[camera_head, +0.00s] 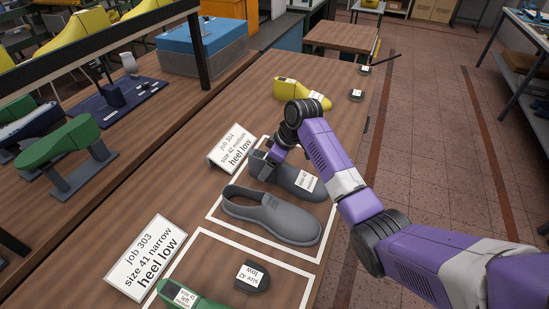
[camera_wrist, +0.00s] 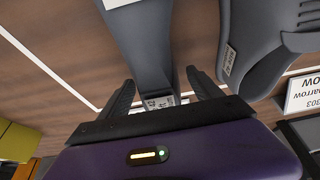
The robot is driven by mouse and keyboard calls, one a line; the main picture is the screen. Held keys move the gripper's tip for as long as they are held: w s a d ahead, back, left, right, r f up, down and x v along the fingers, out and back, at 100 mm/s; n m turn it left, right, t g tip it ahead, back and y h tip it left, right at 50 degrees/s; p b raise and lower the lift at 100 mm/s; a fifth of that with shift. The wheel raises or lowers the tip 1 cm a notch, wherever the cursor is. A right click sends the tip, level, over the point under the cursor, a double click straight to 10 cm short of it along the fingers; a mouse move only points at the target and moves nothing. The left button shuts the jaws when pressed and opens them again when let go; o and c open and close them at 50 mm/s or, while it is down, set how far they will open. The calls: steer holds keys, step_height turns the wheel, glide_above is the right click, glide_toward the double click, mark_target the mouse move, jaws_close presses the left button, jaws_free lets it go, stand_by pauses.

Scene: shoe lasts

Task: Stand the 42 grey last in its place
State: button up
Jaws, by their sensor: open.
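The grey last (camera_head: 290,178) lies on the bench beside a grey shoe, within the white outline by the job 304 card. A white label sits on its front part. My gripper (camera_head: 264,160) is down at its rear end. In the wrist view the last (camera_wrist: 150,50) runs between the two spread fingers of my gripper (camera_wrist: 160,78), with a small label near its end. The fingers look apart from its sides. The job 304 card (camera_head: 231,148) reads size 42 medium, heel low. My wrist hides part of the last's rear in the head view.
The grey shoe (camera_head: 272,217) stands close beside the last. The job 303 card (camera_head: 147,258), a dark heel piece (camera_head: 252,277) and a green last (camera_head: 180,297) are nearer. A yellow last (camera_head: 300,94) lies farther back. Green and dark lasts stand on the left.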

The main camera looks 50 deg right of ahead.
mark_target(283, 164)
steer(key=b+v, duration=0.1)
steer(key=v, duration=1)
steer(key=shift+s+r, duration=0.15)
steer(key=shift+r, duration=0.2)
step_height(283, 164, up, 5)
steer(key=p, duration=0.4)
steer(key=shift+f, duration=0.25)
steer(key=s+d, duration=0.3)
steer(key=s, duration=0.7)
steer(key=s+d, duration=0.4)
steer(key=s, duration=0.6)
steer(key=shift+s+d+p, duration=0.3)
steer(key=shift+s+p, duration=0.05)
steer(key=shift+p, duration=0.05)
